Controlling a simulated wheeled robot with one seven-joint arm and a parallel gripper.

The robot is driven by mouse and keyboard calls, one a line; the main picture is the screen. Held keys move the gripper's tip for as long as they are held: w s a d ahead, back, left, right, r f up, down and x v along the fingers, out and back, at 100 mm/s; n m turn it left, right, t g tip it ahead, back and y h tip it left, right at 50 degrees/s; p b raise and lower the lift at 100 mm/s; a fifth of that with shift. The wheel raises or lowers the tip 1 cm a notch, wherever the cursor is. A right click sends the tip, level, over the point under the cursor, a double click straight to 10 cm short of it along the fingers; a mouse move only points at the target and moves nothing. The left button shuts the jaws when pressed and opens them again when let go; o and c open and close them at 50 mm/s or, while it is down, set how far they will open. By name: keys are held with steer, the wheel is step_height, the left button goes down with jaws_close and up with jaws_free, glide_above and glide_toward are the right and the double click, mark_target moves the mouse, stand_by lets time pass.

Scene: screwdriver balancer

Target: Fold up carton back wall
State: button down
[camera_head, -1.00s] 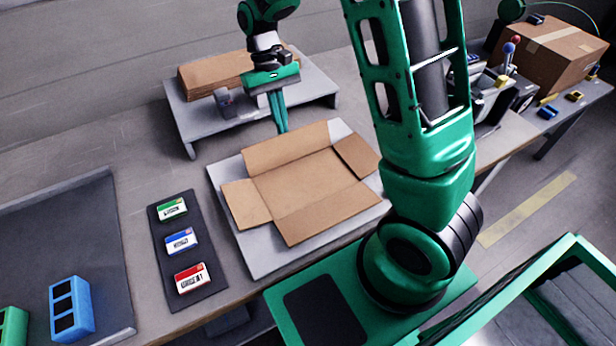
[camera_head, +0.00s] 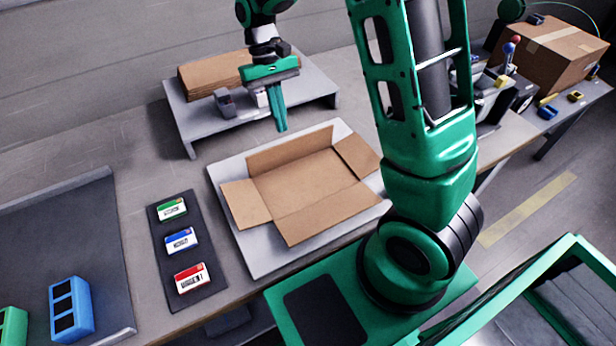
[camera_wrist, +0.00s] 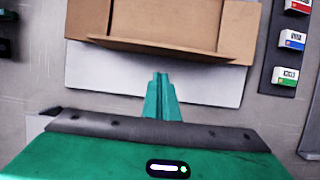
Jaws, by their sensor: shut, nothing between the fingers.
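The carton (camera_head: 310,190) lies open on a pale board on the bench. Its back wall (camera_head: 290,150) is folded up and looks steep, though I cannot tell if it is fully upright. The front flap and both side flaps lie spread outward. My gripper (camera_head: 281,130) is shut and empty behind the back wall. In the wrist view the fingertips of my gripper (camera_wrist: 161,74) point at the outer side of the back wall (camera_wrist: 160,48), and a small gap seems to separate them.
A raised grey stand (camera_head: 190,130) with stacked flat cardboard is behind my gripper. A dark mat (camera_head: 190,293) with green, blue and red boxes lies left of the carton. A closed carton (camera_head: 550,55) and tools are at the far right.

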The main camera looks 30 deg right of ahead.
steer(key=shift+r, duration=2.95)
steer(key=shift+d, duration=0.1)
steer(key=s+d+r+m+t, duration=0.2)
steer(key=s+d+r+m, duration=0.25)
steer(key=s+d, duration=0.8)
steer(key=s+d+m+t, duration=0.2)
steer(key=s+d, duration=0.2)
steer(key=s, duration=1)
steer(key=shift+f, duration=0.45)
